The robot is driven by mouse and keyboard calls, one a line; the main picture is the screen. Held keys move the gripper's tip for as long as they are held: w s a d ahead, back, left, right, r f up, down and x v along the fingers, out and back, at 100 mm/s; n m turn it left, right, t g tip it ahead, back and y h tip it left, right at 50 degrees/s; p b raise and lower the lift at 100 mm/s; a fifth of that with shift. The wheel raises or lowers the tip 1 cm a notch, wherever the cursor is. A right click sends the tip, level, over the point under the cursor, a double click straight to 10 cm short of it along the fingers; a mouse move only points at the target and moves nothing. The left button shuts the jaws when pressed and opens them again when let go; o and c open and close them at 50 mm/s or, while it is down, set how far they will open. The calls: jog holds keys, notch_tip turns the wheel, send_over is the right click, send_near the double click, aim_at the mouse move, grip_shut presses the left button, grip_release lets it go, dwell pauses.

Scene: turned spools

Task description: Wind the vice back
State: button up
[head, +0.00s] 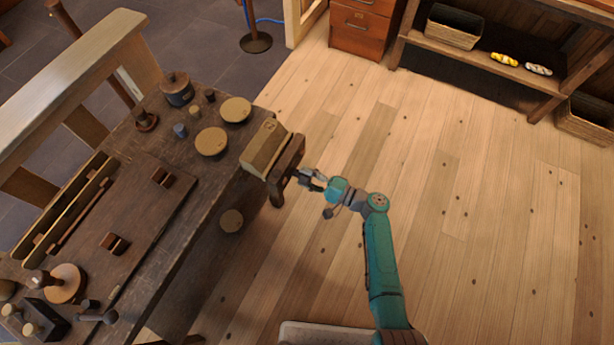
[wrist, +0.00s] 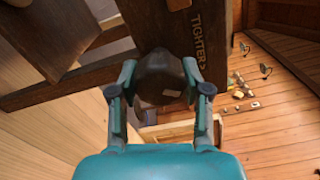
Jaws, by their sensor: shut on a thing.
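The vice (head: 288,162) is fixed at the right end of the workbench, with a dark wooden outer jaw and a paler block behind it. In the wrist view its dark face (wrist: 206,42) carries the word "TIGHTER" with an arrow mark. A dark rounded knob (wrist: 160,68) sits in front of that face. My gripper (head: 306,178) reaches the vice from the right. In the wrist view my gripper (wrist: 160,84) has one finger on each side of the knob and is shut on it. The screw behind the knob is hidden.
The workbench (head: 185,215) holds round discs, small pots, a long narrow tray and turned pieces. A shelf (head: 480,68) with baskets and a wooden drawer cabinet (head: 360,28) stand at the back. The plank floor right of the vice is clear apart from my arm.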

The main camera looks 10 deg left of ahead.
jog(key=n, duration=0.5)
jog(key=shift+n, duration=0.4)
jog(key=n, duration=1.1)
jog(key=shift+n, duration=0.3)
jog(key=n, duration=0.5)
jog(key=shift+n, duration=0.4)
jog(key=o, duration=1.2)
jog(key=shift+a, duration=0.1)
jog(key=shift+c, duration=0.2)
